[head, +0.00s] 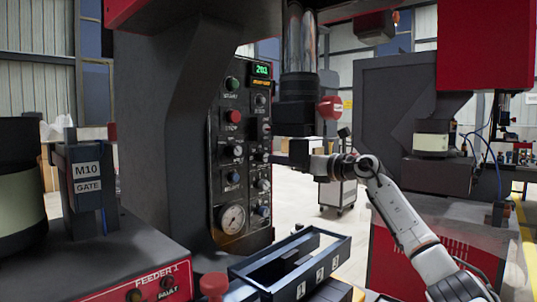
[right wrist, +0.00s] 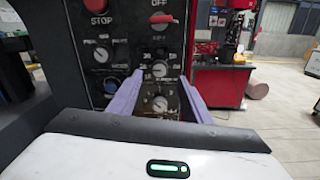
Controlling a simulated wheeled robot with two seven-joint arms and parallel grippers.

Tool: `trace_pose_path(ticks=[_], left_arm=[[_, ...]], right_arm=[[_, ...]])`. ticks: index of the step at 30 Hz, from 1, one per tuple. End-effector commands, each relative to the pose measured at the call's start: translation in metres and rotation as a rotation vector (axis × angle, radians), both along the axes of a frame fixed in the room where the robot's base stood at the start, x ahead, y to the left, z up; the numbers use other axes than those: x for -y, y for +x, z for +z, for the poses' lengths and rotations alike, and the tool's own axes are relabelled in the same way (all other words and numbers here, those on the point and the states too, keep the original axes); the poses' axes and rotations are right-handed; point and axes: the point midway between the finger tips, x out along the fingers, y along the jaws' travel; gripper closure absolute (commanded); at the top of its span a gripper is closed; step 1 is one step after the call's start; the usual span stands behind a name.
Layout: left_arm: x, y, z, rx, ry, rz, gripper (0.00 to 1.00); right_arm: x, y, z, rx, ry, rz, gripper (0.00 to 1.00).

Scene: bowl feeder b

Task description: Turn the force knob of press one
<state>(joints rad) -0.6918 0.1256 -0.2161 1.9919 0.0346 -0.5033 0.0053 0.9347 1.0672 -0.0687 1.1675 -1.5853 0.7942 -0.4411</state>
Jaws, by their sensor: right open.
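The control panel (head: 240,150) of the press stands left of centre in the head view, with buttons, several knobs and a round gauge. My right gripper (head: 299,153) is to the right of the panel there. In the right wrist view its two purple fingers (right wrist: 160,79) are open and empty, pointing at the panel. A knob with a pale pointer (right wrist: 158,103) shows between the fingers, and a scaled knob (right wrist: 158,70) shows above it. I cannot read which is the force knob, nor tell whether the fingers touch either. My left gripper is out of view.
A dark tray with numbered compartments (head: 318,270) lies below the panel. The red feeder unit (head: 135,285) and the M10 gate block (head: 88,180) are at the left. The press ram (head: 298,85) hangs above my gripper. Another red press (head: 485,45) stands at the right.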

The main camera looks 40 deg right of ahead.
Motion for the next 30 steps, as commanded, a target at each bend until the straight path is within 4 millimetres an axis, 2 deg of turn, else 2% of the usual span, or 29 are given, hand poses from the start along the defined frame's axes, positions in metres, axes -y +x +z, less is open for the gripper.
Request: trace_pose_path(ticks=[3, 9, 15, 22, 27, 30], left_arm=[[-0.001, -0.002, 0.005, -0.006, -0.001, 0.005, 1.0], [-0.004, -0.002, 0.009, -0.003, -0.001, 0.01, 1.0], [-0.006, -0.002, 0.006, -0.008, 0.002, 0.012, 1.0], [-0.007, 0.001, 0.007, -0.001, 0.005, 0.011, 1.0], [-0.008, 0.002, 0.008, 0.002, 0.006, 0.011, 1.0], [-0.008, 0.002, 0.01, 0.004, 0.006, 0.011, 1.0]], right_arm=[[-0.004, 0.024, 0.005, 0.003, 0.006, 0.004, 0.55], [-0.006, 0.047, 0.002, 0.001, 0.003, 0.002, 0.55], [-0.008, 0.055, 0.0, -0.001, -0.001, 0.001, 0.55], [-0.008, 0.055, 0.0, -0.001, -0.002, 0.001, 0.55], [-0.007, 0.055, 0.0, -0.001, -0.001, 0.001, 0.84], [-0.007, 0.055, 0.0, -0.001, -0.001, 0.001, 0.96]])
